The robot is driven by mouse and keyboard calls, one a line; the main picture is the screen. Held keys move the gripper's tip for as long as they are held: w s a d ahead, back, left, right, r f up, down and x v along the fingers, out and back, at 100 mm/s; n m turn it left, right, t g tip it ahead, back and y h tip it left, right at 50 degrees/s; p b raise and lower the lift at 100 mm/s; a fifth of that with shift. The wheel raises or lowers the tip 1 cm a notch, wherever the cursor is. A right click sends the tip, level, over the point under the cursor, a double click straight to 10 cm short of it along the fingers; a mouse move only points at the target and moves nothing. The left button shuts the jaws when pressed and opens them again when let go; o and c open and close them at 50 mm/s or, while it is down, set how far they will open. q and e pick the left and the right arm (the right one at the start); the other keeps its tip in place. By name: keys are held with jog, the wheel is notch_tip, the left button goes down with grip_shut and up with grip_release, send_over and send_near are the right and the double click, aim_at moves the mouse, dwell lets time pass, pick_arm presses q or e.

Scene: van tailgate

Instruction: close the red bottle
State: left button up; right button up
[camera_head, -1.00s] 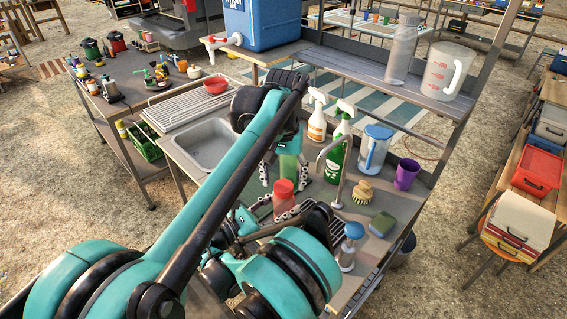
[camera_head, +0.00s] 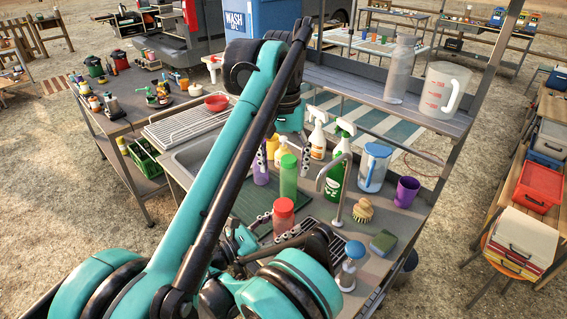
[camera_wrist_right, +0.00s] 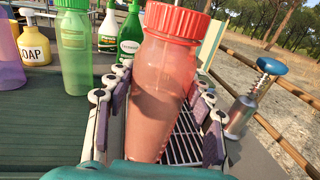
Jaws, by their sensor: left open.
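The red bottle (camera_head: 283,222) stands at the front of the sink bench, with a ribbed red cap on its top. I cannot tell whether the cap is tight. My right gripper (camera_wrist_right: 158,115) has its fingers on both sides of the bottle body, with the pads appearing to touch it. My left gripper (camera_head: 285,158) is open, its fingers pointing down behind the red bottle, near a green bottle (camera_head: 289,180).
A purple bottle (camera_head: 261,170), a yellow soap bottle (camera_head: 281,149) and two spray bottles (camera_head: 338,165) stand behind. The tap (camera_head: 335,180), a brush (camera_head: 363,210), a sponge (camera_head: 383,242) and a blue-topped dispenser (camera_head: 350,265) are to the right. The sink (camera_head: 195,155) lies left.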

aim_at(275, 228)
jog(key=shift+o, duration=1.1)
jog(key=shift+v, duration=3.75)
